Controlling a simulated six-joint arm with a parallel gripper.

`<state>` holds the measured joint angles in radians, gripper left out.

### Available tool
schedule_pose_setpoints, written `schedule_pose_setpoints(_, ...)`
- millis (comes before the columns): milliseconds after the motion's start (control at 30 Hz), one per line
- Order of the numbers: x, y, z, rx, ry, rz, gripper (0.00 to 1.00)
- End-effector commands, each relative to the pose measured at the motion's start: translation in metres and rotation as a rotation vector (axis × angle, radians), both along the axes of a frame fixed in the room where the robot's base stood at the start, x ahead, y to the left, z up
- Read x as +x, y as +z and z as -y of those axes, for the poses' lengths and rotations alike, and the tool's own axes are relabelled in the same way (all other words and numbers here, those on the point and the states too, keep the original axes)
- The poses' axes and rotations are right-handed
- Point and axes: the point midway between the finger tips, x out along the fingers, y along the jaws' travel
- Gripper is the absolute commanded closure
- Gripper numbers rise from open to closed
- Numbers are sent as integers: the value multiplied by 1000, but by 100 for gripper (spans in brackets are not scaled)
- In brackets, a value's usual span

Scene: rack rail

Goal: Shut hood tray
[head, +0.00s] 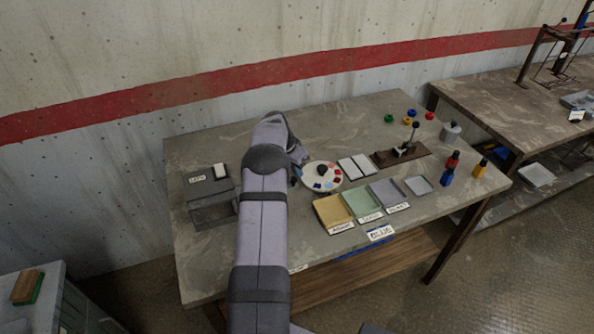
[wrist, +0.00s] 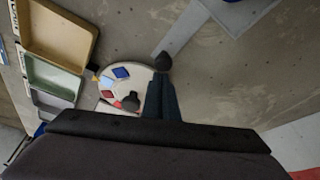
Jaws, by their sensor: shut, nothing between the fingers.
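A grey box-like hood (head: 208,194) stands at the left of the table, with a see-through grey tray part (head: 214,216) at its front. My arm passes close to its right side and may hide part of it. How far the tray stands out is hard to tell. My gripper (head: 295,179) is to the right of the hood, beside the round white palette. In the wrist view my gripper (wrist: 163,65) is shut and empty, with its dark tip over the palette's edge. A pale grey piece (wrist: 240,12) at the top of the wrist view may be part of the hood or tray.
The white palette (head: 322,176) holds coloured chips and a dark knob. Yellow (head: 333,211), green (head: 362,202) and grey (head: 387,192) trays lie right of my arm. Bottles (head: 480,168) and coloured pots stand farther right. The table's back left is mostly clear.

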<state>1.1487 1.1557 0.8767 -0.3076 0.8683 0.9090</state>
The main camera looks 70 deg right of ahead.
Motion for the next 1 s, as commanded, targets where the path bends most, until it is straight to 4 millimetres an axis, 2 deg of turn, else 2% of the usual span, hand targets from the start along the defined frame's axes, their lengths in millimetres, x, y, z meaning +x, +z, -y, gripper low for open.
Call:
schedule_pose_setpoints(133,5,-1,-4,0,1,1,100)
schedule_pose_setpoints(233,18,-2,-16,1,4,0,100)
schedule_pose_setpoints(500,72,-5,-70,1,7,1,100)
schedule_pose_setpoints(600,84,-4,-83,1,4,1,100)
schedule_pose_setpoints(733,92,-1,-92,1,1,0,100)
schedule_pose_setpoints(1000,94,-1,-94,5,0,1,100)
